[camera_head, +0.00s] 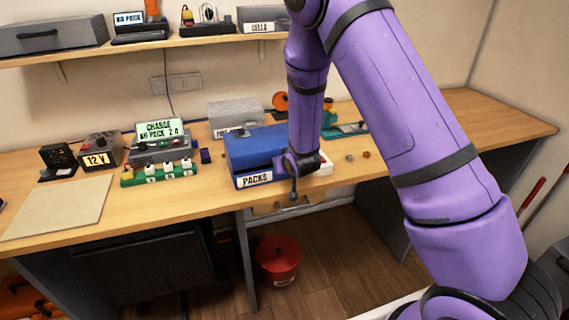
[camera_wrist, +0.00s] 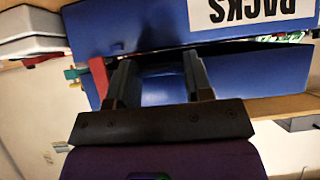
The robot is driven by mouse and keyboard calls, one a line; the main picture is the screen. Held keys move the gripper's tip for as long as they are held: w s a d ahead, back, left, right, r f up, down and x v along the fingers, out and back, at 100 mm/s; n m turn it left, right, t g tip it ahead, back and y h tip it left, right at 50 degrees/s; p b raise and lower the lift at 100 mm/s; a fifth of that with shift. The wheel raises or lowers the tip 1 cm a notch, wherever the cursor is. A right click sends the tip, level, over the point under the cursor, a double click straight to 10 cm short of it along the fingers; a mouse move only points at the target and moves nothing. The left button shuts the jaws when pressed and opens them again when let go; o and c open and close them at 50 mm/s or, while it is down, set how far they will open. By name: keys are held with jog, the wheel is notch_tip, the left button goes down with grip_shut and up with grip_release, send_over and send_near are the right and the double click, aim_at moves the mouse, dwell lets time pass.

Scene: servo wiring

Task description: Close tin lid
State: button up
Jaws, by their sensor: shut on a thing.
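The blue tin (camera_head: 241,183) stands near the bench's front edge, with a white PACKS label on its front. Its blue lid (camera_head: 250,148) is tilted down over it, with a narrow dark gap at the front. My gripper (camera_head: 294,188) is at the tin's front right, partly hidden by my wrist. In the wrist view the tin's labelled wall (camera_wrist: 150,25) shows upside down. The lid (camera_wrist: 265,82) lies beside it with a gap at the right. My gripper's two fingers (camera_wrist: 155,80) straddle a blue part of the lid; the exact contact is hard to see.
A green strip with white blocks (camera_head: 160,173), a charger (camera_head: 160,142) and a 12 V supply (camera_head: 98,150) stand left of the tin. A grey box (camera_head: 234,114) is behind it. The bench's right end (camera_head: 480,125) is clear. A red bucket (camera_head: 279,262) stands below.

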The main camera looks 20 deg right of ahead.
jog(key=o, duration=1.3)
jog(key=v, duration=1)
jog(key=shift+s+r, duration=0.2)
jog(key=shift+s, duration=0.15)
